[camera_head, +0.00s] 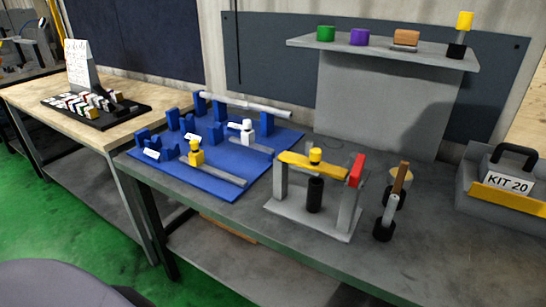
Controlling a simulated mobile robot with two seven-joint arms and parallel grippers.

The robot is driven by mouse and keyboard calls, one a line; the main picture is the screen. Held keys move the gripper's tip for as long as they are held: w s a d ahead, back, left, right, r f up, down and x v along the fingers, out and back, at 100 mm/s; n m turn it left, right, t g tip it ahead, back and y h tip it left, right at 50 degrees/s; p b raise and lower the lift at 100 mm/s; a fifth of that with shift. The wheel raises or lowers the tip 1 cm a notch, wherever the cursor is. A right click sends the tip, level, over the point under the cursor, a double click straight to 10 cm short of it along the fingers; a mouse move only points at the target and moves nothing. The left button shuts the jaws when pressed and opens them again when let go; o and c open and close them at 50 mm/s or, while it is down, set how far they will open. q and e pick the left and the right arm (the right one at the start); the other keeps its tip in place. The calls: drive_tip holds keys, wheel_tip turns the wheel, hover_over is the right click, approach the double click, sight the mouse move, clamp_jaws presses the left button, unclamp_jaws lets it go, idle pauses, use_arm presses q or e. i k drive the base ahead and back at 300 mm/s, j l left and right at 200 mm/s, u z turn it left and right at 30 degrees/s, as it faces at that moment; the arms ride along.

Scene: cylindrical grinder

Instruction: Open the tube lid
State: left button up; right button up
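No part is clearly a tube with a lid, so I cannot tell which one is meant. A grey stand (300,216) on the dark table holds an upright black cylinder (315,195) between two posts. A yellow bar (312,166) lies across the top of the posts, with a yellow knob (315,155) above the cylinder. A red block (356,170) sits at the bar's right end. A long whitish tube-like rod (245,104) rests on blue supports at the back of a blue board (225,188). Neither of my grippers is in view.
A wood-handled tool with black ends (391,203) stands right of the stand. A grey case marked KIT 20 (508,182) is at the right. A shelf (385,53) behind holds several small items. Bare grey table (440,260) lies at the front right.

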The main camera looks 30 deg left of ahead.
sight(313, 163)
drive_tip(key=u, duration=0.75)
